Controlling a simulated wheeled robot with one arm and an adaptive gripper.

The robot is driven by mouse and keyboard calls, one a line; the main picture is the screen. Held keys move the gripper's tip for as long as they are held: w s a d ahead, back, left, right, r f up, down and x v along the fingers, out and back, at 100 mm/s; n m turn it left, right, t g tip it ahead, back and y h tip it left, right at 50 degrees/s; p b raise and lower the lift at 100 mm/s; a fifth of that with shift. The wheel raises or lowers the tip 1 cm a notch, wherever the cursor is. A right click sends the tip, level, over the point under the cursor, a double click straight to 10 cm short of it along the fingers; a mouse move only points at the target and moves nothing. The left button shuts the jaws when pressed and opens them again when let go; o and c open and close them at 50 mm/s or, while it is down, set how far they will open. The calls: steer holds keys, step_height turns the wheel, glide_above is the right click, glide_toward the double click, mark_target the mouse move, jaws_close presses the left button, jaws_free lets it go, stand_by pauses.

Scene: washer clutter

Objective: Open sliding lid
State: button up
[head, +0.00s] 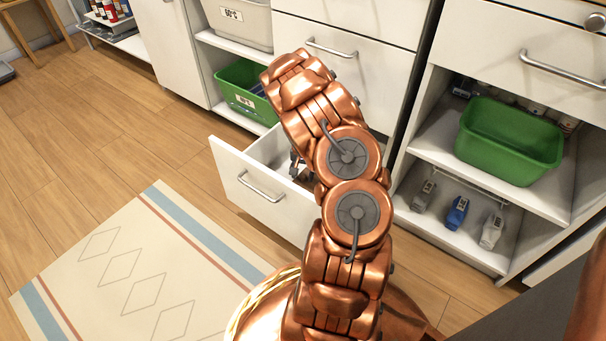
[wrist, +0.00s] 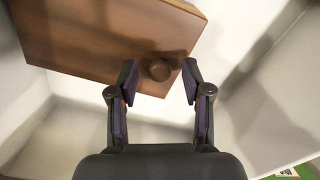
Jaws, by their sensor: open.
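A brown wooden box with a flat lid (wrist: 95,40) fills the upper left of the wrist view and stands at an angle inside a white drawer. A round dark knob (wrist: 159,70) sits on the lid near its lower right corner. My gripper (wrist: 159,74) is open, with one finger on each side of the knob; I see gaps and no clear contact. I cannot tell the fingers' height over the lid. In the head view the pulled-out drawer (head: 262,197) is in view, but my arm hides the box and most of the gripper.
White drawer walls (wrist: 262,50) lie close on the right and below. In the head view, a green bin (head: 510,140) and several bottles stand on right shelves, another green bin (head: 240,90) stands left, and a patterned rug (head: 140,265) covers open floor.

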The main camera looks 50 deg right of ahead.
steer(key=shift+c, duration=0.4)
jaws_close()
